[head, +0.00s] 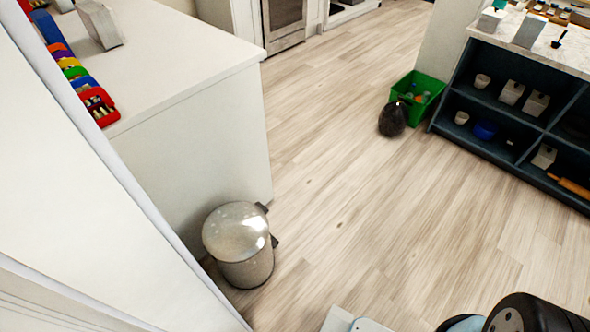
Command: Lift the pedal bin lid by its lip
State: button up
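The pedal bin (246,267) is a small metallic cylinder standing upright on the floor at the lower left, by the end of a white counter. Its round, shiny lid (236,231) is down on the body. One dark part (262,208) shows at the lid's upper right edge, and another dark part (275,241) sticks out on the right side. I cannot tell which is lip, hinge or pedal. My gripper is not in view; only parts of my own body show at the bottom right, apart from the bin.
The white counter (205,140) holds coloured bins (75,72). A white wall edge (85,150) fills the left. The wooden floor (370,210) between is clear.

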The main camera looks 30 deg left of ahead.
aim_at(235, 231)
jog(key=u, duration=0.3)
jog(key=i, duration=1)
jog(key=u, duration=0.9)
jog(key=i, duration=0.3)
jog(key=u, duration=0.2)
jog(key=k, duration=0.95)
jog(key=u, duration=0.2)
jog(key=i, duration=0.95)
jog(key=z, duration=0.1)
